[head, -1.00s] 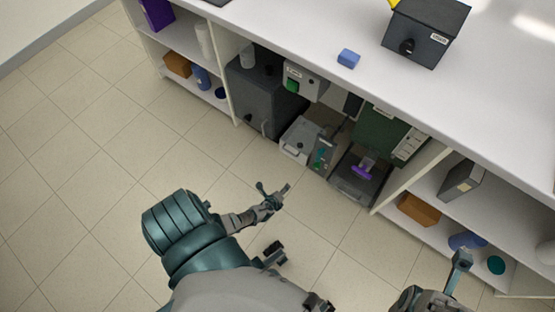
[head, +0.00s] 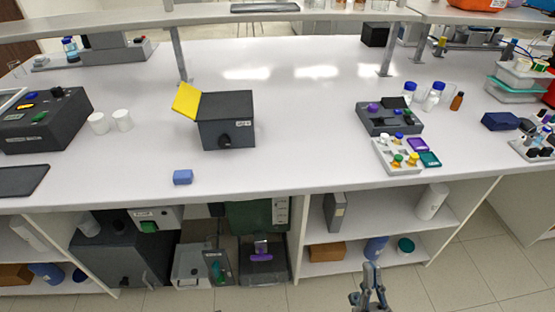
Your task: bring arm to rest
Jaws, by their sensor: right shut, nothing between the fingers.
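My right gripper (head: 369,285) shows at the bottom of the head view, right of centre. It points up in the picture, in front of the lower shelves of the bench. Its fingers are together and hold nothing. It is apart from the bench and from every object. My left gripper and arm are out of the picture.
The long white bench (head: 300,165) spans the view. The middle of the top is clear.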

